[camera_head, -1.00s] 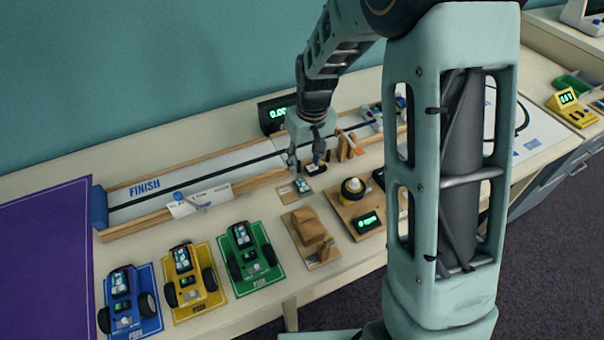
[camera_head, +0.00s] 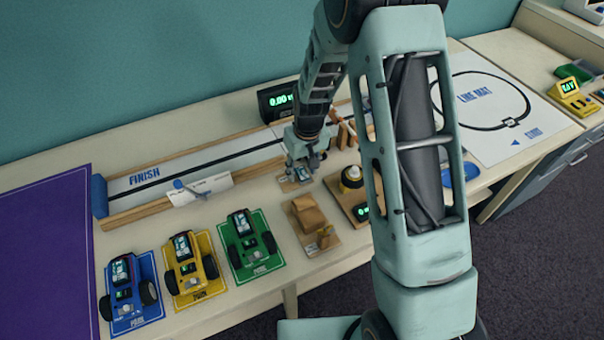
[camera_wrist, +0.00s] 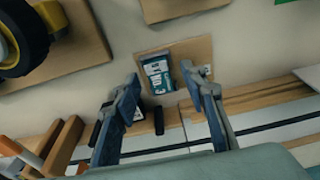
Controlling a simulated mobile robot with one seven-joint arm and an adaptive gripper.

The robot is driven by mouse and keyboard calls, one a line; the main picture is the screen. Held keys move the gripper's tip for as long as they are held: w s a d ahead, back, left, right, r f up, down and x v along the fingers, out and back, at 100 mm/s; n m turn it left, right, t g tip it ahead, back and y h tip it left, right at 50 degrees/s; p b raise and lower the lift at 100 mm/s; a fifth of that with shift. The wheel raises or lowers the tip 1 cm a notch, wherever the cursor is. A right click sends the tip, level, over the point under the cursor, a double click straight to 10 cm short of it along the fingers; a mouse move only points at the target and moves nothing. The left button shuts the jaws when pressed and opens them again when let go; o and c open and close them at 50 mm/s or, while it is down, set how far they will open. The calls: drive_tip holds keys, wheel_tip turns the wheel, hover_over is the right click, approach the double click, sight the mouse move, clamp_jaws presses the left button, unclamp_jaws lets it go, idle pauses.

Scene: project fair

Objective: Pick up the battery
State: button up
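The battery (camera_wrist: 158,72) is a small teal, white and dark block. It lies on a brown card (camera_wrist: 190,52) on the table, just beyond my fingertips in the wrist view. My gripper (camera_wrist: 160,88) is open and empty, with its two fingers apart and the battery showing between and past their tips. In the head view my gripper (camera_head: 299,172) is low over the card, and the battery (camera_head: 298,174) is partly hidden behind it. I cannot tell the exact height gap.
A dark item (camera_wrist: 140,118) lies close by the fingers. The wooden-edged track (camera_head: 150,195) runs behind the card. Toy cars in blue (camera_head: 128,295), yellow (camera_head: 192,270) and green (camera_head: 247,247) stand at the front left. A wooden block stand (camera_head: 308,222) is close in front.

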clamp_jaws()
drive_tip(key=shift+r, duration=0.2)
